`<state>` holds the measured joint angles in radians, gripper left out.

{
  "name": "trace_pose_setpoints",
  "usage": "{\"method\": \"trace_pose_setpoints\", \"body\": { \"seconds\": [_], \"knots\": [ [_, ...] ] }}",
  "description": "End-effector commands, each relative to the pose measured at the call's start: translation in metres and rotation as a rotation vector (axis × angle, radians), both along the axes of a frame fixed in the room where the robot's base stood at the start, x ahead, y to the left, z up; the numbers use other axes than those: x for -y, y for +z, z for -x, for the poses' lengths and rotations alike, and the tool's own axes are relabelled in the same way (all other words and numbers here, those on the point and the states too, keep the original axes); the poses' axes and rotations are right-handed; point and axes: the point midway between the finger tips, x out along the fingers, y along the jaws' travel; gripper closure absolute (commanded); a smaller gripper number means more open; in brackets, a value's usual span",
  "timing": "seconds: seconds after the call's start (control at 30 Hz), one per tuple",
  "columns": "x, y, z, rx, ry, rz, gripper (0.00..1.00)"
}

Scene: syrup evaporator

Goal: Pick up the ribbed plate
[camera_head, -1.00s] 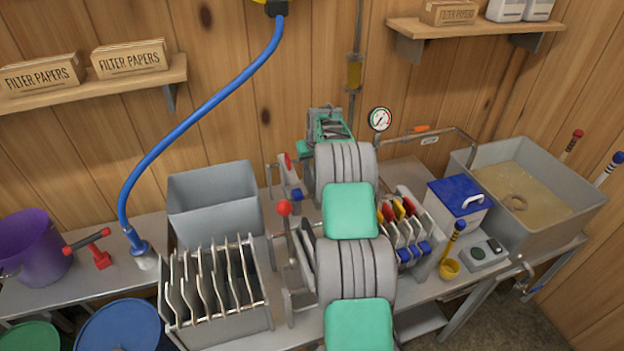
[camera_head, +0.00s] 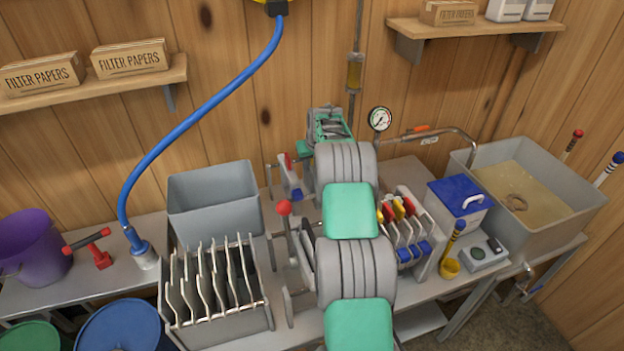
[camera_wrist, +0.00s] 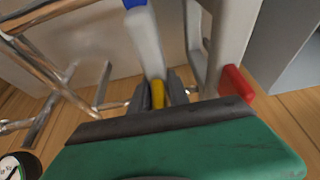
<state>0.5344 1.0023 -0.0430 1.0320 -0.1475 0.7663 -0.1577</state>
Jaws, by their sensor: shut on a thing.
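My gripper (camera_wrist: 161,93) is shut on the yellow tab of a pale plate (camera_wrist: 146,45), seen nearly edge-on in the wrist view. The plate has a blue end at the top of that picture. Its broad face is turned away, so I cannot tell whether it is ribbed. In the head view my gripper (camera_head: 329,127) is beyond my arm, near the back wall, and the held plate is hidden. Several similar plates (camera_head: 408,230), with red or yellow tabs and blue ends, stand in a rack right of my arm.
A red-knobbed lever (camera_head: 284,208) stands left of my arm. A pressure gauge (camera_head: 380,118) and pipe are near my gripper. A blue-lidded box (camera_head: 459,203) and sink (camera_head: 535,190) stand right.

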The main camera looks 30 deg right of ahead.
Motion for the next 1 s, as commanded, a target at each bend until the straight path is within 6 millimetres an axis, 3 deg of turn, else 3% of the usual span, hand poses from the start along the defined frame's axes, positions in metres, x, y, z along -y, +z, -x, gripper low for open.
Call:
{"method": "trace_pose_setpoints", "body": {
  "seconds": [0.37, 0.57, 1.0],
  "knots": [
    [0.001, 0.005, -0.002, 0.006, 0.0, 0.004, 1.0],
    [0.001, 0.022, -0.002, 0.009, 0.0, 0.005, 1.0],
    [0.001, 0.12, -0.002, 0.009, 0.001, 0.005, 1.0]
  ]
}}
